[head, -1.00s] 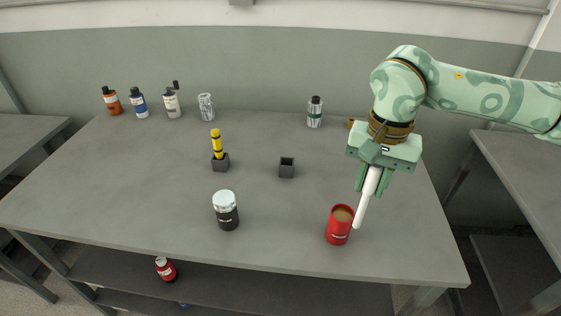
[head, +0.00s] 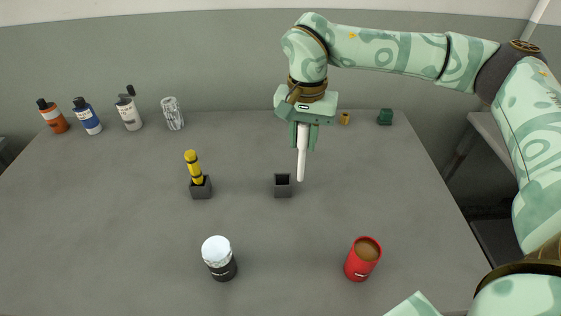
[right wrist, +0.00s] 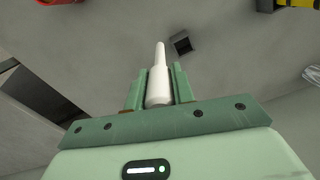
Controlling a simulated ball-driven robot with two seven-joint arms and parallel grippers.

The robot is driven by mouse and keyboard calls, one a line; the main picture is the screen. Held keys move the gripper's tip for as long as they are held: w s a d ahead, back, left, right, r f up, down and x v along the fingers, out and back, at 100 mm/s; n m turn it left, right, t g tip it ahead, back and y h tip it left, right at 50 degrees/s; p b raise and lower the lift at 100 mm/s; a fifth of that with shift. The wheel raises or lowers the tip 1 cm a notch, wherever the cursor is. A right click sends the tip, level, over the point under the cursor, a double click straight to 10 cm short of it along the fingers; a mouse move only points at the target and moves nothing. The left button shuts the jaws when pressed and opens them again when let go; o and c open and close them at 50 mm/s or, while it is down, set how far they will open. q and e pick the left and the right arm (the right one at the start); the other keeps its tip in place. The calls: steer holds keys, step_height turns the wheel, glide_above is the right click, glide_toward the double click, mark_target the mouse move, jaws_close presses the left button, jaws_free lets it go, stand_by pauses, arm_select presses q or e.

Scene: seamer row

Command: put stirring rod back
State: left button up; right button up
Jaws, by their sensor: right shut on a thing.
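My right gripper (head: 304,134) is shut on the white stirring rod (head: 301,160), which points down with its tip free. The rod also shows between the fingers in the right wrist view (right wrist: 159,85). In the head view the rod tip is just right of a small dark square holder (head: 283,187), which looks empty. That holder also shows beyond the rod tip in the right wrist view (right wrist: 182,45). A red cup of brown liquid (head: 361,262) stands at the front right, apart from the rod. My left gripper is not in view.
A second square holder (head: 201,189) holds a yellow and black stick (head: 194,166). A black jar with a white lid (head: 219,258) stands at the front. Several bottles (head: 88,118) line the back left. A green item (head: 385,117) sits at the back right.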

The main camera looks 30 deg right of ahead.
arm_select(q)
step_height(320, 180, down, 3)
steer(key=b, duration=0.2)
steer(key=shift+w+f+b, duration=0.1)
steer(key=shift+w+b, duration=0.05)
steer(key=shift+b, duration=0.25)
arm_select(e)
steer(key=w+a+f, duration=0.1)
steer(key=w+f, duration=0.4)
steer(key=f, duration=0.4)
steer(key=shift+w+a+f, duration=0.25)
steer(key=shift+w+a, duration=0.05)
steer(key=shift+w, duration=0.1)
steer(key=shift+f, duration=0.1)
steer(key=o, duration=1)
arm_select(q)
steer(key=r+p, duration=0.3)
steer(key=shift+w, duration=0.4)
arm_select(e)
step_height(320, 180, up, 12)
steer(key=shift+r, duration=0.15)
